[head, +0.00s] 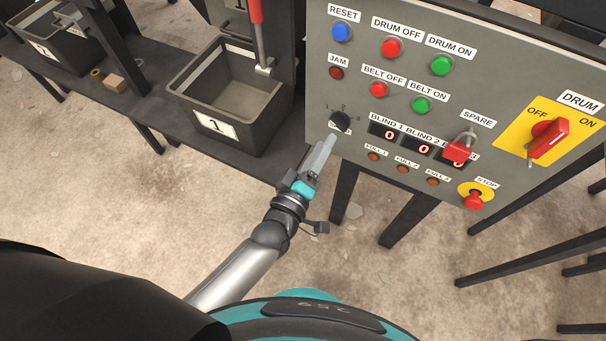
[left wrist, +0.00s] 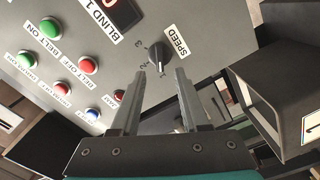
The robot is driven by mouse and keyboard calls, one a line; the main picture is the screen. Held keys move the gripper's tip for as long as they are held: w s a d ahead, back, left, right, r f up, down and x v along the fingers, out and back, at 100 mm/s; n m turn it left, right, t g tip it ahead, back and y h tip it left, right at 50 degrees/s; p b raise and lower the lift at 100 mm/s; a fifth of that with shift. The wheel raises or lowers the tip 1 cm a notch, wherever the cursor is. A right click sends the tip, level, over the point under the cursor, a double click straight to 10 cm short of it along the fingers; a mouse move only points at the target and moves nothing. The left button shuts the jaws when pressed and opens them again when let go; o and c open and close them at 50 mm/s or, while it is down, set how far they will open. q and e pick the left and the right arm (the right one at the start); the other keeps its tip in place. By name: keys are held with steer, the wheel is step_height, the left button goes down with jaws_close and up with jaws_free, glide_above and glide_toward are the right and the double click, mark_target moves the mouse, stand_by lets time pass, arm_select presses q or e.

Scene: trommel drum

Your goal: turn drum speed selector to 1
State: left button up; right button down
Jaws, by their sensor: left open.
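The drum speed selector is a small black round knob (head: 340,121) low on the left side of the grey panel, with small digits around its top and a SPEED label. It also shows in the left wrist view (left wrist: 157,56), upper middle, just beyond my fingertips. Which digit its pointer faces is too small to tell. My left gripper (head: 329,140) is just below the knob in the head view. In the left wrist view my left gripper (left wrist: 160,72) is open and empty, its two fingers lined up either side of the knob. Contact cannot be told. My right gripper is not in view.
The grey panel (head: 420,30) holds other controls close by: a JAM lamp (head: 336,73), a BELT OFF button (head: 378,89), numeric displays, a SPARE switch (head: 459,147), a STOP button (head: 474,200) and a red DRUM switch (head: 549,137). A dark bin (head: 240,135) stands left of the panel.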

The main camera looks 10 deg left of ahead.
arm_select(q)
steer(key=p+v, duration=0.1)
steer(key=v, duration=0.8)
steer(key=shift+s, duration=0.3)
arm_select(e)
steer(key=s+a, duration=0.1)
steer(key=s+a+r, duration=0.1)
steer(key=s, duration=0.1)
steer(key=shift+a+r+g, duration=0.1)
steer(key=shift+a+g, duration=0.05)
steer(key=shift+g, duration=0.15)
arm_select(q)
steer(key=shift+a, duration=0.1)
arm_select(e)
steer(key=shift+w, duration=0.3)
